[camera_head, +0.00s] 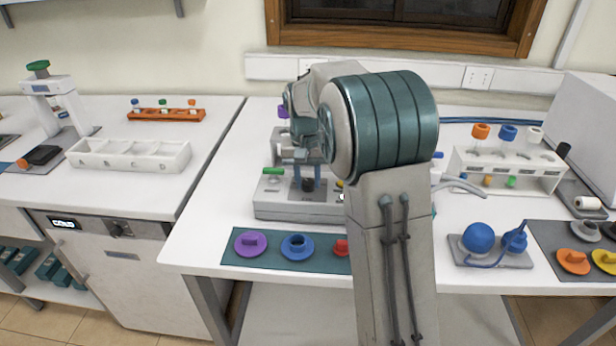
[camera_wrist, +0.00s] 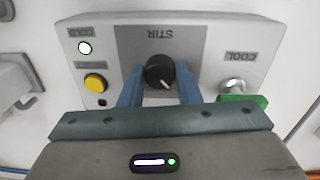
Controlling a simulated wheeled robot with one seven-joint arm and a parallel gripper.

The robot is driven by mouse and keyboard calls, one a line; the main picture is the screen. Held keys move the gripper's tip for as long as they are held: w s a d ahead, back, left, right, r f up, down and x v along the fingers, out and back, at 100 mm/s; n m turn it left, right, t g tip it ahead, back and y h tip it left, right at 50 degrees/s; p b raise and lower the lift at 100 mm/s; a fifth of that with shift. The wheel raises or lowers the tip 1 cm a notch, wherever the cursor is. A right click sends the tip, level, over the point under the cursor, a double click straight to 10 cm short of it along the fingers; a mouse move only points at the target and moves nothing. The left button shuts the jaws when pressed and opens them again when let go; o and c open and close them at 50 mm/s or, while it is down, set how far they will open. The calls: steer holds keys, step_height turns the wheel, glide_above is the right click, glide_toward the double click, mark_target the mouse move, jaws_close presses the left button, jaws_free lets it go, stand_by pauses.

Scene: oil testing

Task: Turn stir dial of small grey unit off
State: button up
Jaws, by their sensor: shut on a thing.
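The small grey unit (camera_head: 276,208) stands on the middle table, partly hidden behind my arm in the head view. In the wrist view its front panel (camera_wrist: 205,35) shows upside down with a STIR label. The black stir dial (camera_wrist: 159,70) sits below that label in the picture, its white pointer line aimed toward the lower right. The dial also shows in the head view (camera_head: 308,185). My gripper (camera_wrist: 160,84) has its two blue fingers on either side of the dial, shut on it.
Beside the dial are a yellow button (camera_wrist: 95,82), a lit white lamp (camera_wrist: 85,48) and a metal knob (camera_wrist: 233,86) under COOL. A teal mat with purple (camera_head: 250,243) and blue (camera_head: 297,246) lids lies in front. A white rack (camera_head: 460,165) stands right.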

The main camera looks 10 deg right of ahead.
mark_target(306, 183)
steer(key=shift+n, duration=2.1)
steer(key=o, duration=1)
steer(key=shift+r, duration=0.1)
steer(key=r, duration=1.3)
steer(key=shift+a+r+p, duration=0.35)
